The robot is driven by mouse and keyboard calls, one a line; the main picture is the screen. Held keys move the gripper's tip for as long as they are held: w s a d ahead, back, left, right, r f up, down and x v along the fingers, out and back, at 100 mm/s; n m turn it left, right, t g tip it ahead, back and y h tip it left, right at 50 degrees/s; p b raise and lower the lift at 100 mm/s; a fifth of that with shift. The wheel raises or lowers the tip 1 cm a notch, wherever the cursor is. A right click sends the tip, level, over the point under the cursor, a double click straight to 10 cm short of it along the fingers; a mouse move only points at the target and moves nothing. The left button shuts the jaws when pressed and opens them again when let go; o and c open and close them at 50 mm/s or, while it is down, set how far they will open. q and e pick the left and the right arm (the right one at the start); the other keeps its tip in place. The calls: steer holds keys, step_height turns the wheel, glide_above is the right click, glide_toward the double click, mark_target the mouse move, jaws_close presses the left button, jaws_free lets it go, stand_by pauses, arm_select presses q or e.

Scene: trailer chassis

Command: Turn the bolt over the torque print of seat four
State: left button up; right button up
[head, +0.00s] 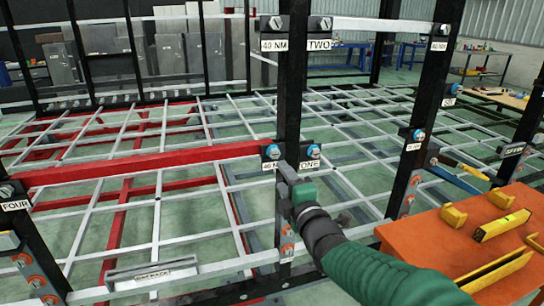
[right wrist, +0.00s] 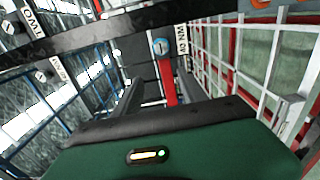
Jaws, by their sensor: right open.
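The plate lettered FOUR (head: 15,205) is on a dark post at the left edge of the head view. A grey bolt (head: 6,191) sits just above it. No torque print of seat four is visible in this frame. My right gripper (head: 287,178) is far to the right of it, in front of the middle post, just below the plate ONE (head: 311,165). In the right wrist view its jaws (right wrist: 157,92) stand apart with nothing seen between them; a blue-headed bolt (right wrist: 160,46) beside a 40 NM print (right wrist: 182,42) lies beyond. My left gripper is not in view.
Seat one has two blue bolts, one (head: 313,151) over its name plate. Seat two, above it, has grey bolts (head: 325,23). White bars and a red beam (head: 150,163) form the chassis frame. An orange box (head: 440,236) with yellow blocks stands at lower right.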

glide_toward(275, 155)
steer(key=w+a, duration=0.1)
steer(key=a, duration=0.1)
steer(key=x, duration=0.2)
steer(key=d+x, duration=0.1)
steer(key=x, duration=0.2)
steer(key=p+x, duration=0.1)
steer(key=x, duration=0.1)
steer(key=shift+w, duration=0.6)
steer(key=shift+a, duration=0.35)
steer(key=shift+d, duration=0.85)
steer(key=c, duration=0.6)
steer(key=shift+d, duration=0.1)
steer(key=shift+c, duration=2.3)
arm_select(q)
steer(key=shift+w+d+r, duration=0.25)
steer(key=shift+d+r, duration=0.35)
arm_select(e)
steer(key=shift+s+a, duration=0.1)
steer(key=shift+a, duration=0.25)
jaws_close()
